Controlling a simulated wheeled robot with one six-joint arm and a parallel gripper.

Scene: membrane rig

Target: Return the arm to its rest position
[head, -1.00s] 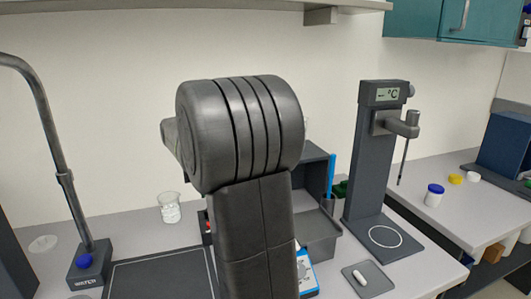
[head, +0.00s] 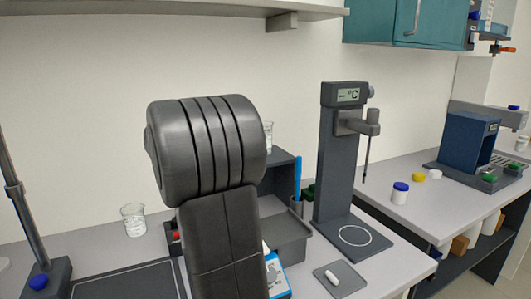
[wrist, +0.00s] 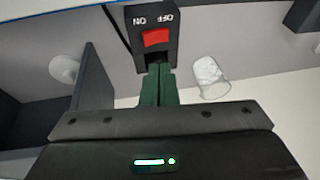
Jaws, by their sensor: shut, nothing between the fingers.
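My arm stands upright in the middle of the head view, its dark rounded joint high above the bench (head: 90,255). It hides my gripper there. In the wrist view my gripper (wrist: 158,72) is shut, its dark green fingers together with nothing between them. The fingertips point toward a dark switch box with a red rocker (wrist: 156,38) marked ON and OFF. I cannot tell whether they touch it. The switch's red part (head: 176,236) also shows in the head view, just left of my arm.
A glass beaker (head: 134,221) stands left of my arm. A grey bin (head: 285,238), a blue pen (head: 298,178) and a tall stand with a display (head: 333,160) are to its right. A white object lies on a small dark pad (head: 352,282). A shelf (head: 150,18) hangs above.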

